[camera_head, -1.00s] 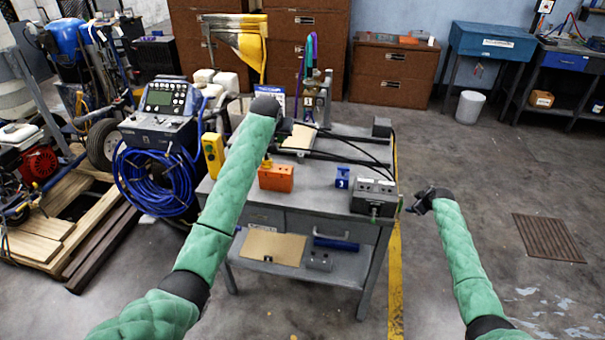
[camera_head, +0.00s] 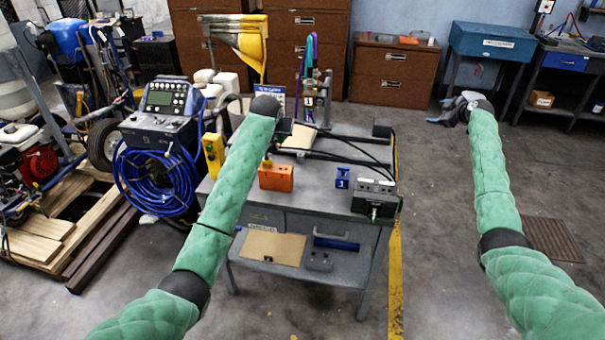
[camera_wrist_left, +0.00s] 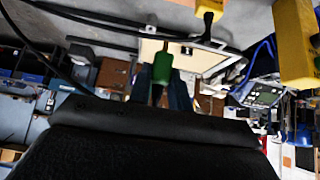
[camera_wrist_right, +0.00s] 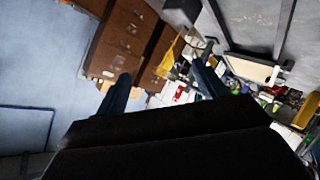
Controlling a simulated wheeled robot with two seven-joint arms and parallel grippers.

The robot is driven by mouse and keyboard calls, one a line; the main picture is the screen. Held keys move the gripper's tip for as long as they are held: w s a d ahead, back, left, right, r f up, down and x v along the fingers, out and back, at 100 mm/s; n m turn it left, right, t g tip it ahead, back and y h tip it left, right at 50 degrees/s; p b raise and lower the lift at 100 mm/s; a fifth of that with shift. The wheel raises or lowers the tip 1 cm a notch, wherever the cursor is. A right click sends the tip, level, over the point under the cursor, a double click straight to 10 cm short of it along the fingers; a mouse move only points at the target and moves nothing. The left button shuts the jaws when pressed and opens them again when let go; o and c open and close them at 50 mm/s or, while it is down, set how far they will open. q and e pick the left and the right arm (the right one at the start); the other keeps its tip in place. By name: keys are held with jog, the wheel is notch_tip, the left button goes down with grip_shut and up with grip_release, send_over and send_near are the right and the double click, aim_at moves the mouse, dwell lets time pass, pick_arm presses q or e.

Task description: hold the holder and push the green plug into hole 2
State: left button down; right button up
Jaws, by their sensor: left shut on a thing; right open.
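My left gripper (camera_head: 288,127) is over the back left part of the grey workbench (camera_head: 318,205), partly hidden by its own wrist. In the left wrist view, its fingers are shut on a green cylindrical plug (camera_wrist_left: 162,68). A grey box (camera_head: 375,196) stands at the bench's front right, with a small green spot on its front. A small blue block (camera_head: 342,178) with a white mark stands left of it. I cannot tell which of these is the holder, and hole 2 cannot be made out. My right gripper (camera_head: 450,112) is raised right of the bench, open and empty (camera_wrist_right: 160,90).
An orange box (camera_head: 275,177) sits at the bench's front left, and a yellow device (camera_head: 213,153) is at its left edge. Black cables cross the back of the bench. A machine with a coiled blue hose (camera_head: 155,180) stands to the left.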

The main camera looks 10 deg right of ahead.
jog(key=w+a+f+n+g+y, duration=0.1)
jog(key=a+f+y, duration=0.15)
jog(key=a, duration=0.65)
jog(key=a+f+y, duration=0.2)
jog(key=a+f, duration=0.1)
jog(key=a, duration=0.6)
jog(key=n+g+y, duration=0.2)
jog(key=g+y, duration=0.4)
jog(key=y, duration=0.1)
send_near(285, 176)
jog(key=w+r, duration=0.3)
jog(key=w, duration=0.4)
pick_arm(q)
jog(key=shift+d, duration=0.1)
pick_arm(e)
jog(key=shift+n+g+h, duration=0.4)
jog(key=shift+g+h, duration=0.25)
jog(key=shift+g, duration=0.05)
jog(key=s+a+f, duration=0.1)
jog(key=f, duration=0.2)
jog(key=s+a+f, duration=0.1)
jog(key=shift+s+a+f, duration=0.35)
jog(key=shift+s, duration=0.05)
jog(key=shift+x, duration=3.7)
jog(key=shift+f, duration=0.15)
